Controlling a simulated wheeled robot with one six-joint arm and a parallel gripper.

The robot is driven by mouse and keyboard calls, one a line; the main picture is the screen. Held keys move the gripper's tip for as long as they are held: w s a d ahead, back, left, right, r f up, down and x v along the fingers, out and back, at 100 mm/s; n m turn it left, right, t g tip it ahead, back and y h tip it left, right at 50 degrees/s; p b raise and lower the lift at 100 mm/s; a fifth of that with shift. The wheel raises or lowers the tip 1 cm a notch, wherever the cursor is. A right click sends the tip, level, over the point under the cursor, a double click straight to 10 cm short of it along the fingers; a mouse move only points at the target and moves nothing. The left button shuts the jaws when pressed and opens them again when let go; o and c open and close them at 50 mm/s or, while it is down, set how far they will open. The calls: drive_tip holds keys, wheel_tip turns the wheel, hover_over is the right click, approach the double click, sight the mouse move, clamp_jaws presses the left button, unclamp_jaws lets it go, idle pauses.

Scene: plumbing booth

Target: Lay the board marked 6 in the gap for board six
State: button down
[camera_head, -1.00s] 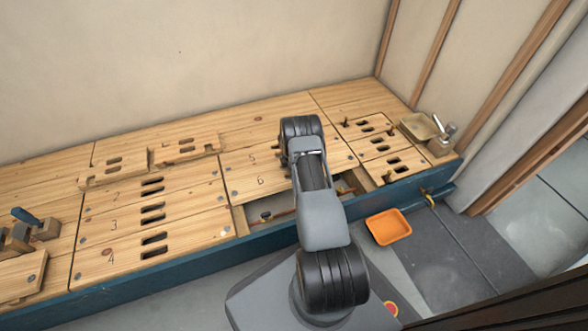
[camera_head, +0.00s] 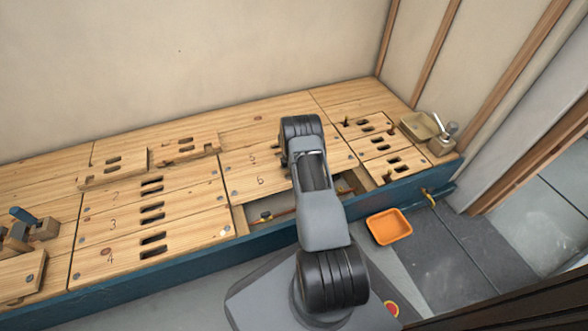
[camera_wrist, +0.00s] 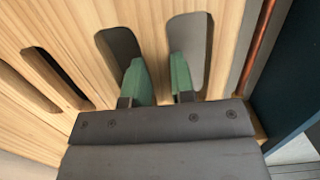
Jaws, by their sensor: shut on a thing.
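The board marked 6 (camera_head: 262,181) is a pale wooden board lying in front of the board marked 5 (camera_head: 240,162). The open gap (camera_head: 272,210) in the deck shows along its front side. In the wrist view, my gripper (camera_wrist: 160,80) has its green fingers down in two neighbouring slots, shut on the strip of slotted wood (camera_wrist: 75,30) between them. This appears to be the board marked 6; its number is out of the wrist view. My arm hides the gripper and part of the board in the head view. I cannot tell whether the board is lifted.
A copper pipe (camera_wrist: 262,45) runs beside the board. The blue bench front (camera_head: 190,262) borders the gap. Slotted boards (camera_head: 392,166) lie to the right, near a tan tray (camera_head: 416,126). An orange tray (camera_head: 389,227) is on the floor. Boards 2, 3 and 4 lie left.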

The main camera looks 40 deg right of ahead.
drive_tip(key=shift+f, duration=0.1)
drive_tip(key=c, duration=0.9)
unclamp_jaws()
drive_tip(key=shift+f, duration=0.1)
